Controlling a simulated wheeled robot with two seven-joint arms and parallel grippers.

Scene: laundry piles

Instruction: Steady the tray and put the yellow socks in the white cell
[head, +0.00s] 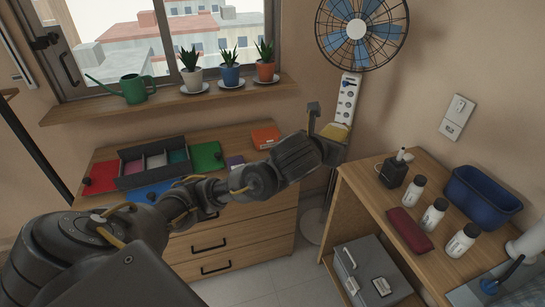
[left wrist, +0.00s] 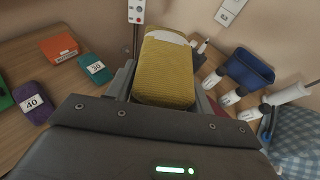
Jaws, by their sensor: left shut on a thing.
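The yellow socks (head: 335,132) are a ribbed yellow bundle with a pale band, held up in the air to the right of the dresser. My left gripper (head: 322,130) is shut on them; in the left wrist view the socks (left wrist: 165,70) sit between the two fingers. The dark divided tray (head: 121,181) lies on the dresser top, well to the left of my left gripper. Its white cell (head: 156,161) lies between a pink and a teal cell. My right gripper is not in view.
A standing fan (head: 357,30) is behind my left gripper. The right-hand table holds a blue bin (head: 482,194), white bottles (head: 434,213) and a dark red case (head: 409,229).

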